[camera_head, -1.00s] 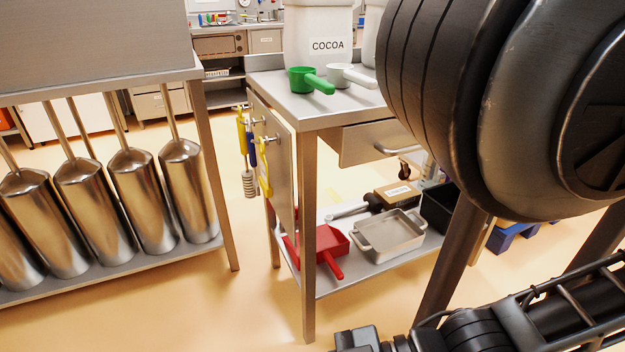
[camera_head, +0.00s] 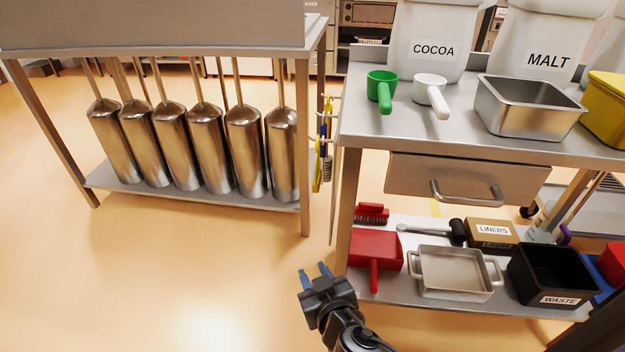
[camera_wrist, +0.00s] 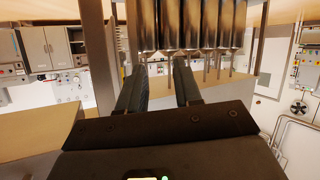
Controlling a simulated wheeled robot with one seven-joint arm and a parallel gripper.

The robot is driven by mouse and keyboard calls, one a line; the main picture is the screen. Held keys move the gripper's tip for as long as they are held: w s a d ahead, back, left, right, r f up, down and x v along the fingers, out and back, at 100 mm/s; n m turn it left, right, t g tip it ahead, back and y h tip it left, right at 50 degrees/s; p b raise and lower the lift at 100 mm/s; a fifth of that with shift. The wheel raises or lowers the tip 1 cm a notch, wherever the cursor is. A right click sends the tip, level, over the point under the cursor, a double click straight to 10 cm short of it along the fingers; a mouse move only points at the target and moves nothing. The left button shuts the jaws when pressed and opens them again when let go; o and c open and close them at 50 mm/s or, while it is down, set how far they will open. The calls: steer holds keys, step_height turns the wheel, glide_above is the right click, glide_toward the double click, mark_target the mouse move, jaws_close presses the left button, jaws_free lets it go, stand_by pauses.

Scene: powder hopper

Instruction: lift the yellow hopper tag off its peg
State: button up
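Narrow yellow pieces hang beside a blue one on pegs on the left side of the right-hand table, seen nearly edge-on in the head view. The lower yellow piece (camera_head: 317,172) looks like the tag; another yellow piece (camera_head: 328,104) hangs above it. I cannot tell their shapes or which peg holds which. My gripper (camera_head: 315,270) is open and empty, low in front of the gap between the tables, below and apart from the yellow pieces. In the wrist view its two fingers (camera_wrist: 161,85) stand apart with nothing between them. I cannot make out the tag there.
The right table's top holds a green scoop (camera_head: 381,88), white scoop (camera_head: 430,90) and steel pan (camera_head: 528,108). Its lower shelf holds a red dustpan (camera_head: 376,251) and grey tray (camera_head: 455,270). Floor at left is clear.

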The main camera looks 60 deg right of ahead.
mark_target(316, 164)
steer(key=shift+w+d+r+m+g+h+p, duration=0.6)
steer(key=shift+w+d+r+m+h, duration=0.9)
steer(key=shift+d, duration=1.65)
steer(key=shift+w+d+r+m+g+h+p, duration=0.45)
steer(key=shift+w+d+r+m+g+h, duration=0.5)
steer(key=shift+w+d+r, duration=1.25)
steer(key=shift+w+d+r+m+g+h+p, duration=0.5)
steer(key=shift+w+d+r+m+h, duration=1.15)
steer(key=shift+d, duration=2.4)
steer(key=shift+s+r+n+y, duration=0.3)
steer(key=shift+s+r+n, duration=0.15)
steer(key=shift+s+n, duration=0.15)
steer(key=shift+c, duration=0.2)
jaws_close()
steer(key=shift+r, duration=0.2)
steer(key=shift+r, duration=0.45)
